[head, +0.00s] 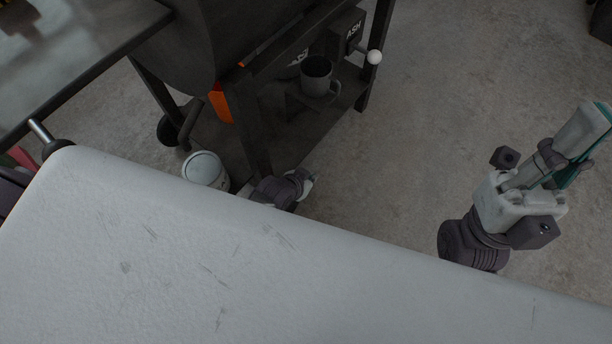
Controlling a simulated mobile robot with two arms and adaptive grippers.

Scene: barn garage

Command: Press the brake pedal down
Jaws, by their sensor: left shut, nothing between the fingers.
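No brake pedal can be made out in the head view.
A dark grill cart (250,120) stands at the back left, with a grey mug (316,76) on its lower part. A white round container (203,168) stands by the cart. The concrete floor (440,90) between cart and gripper is clear.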

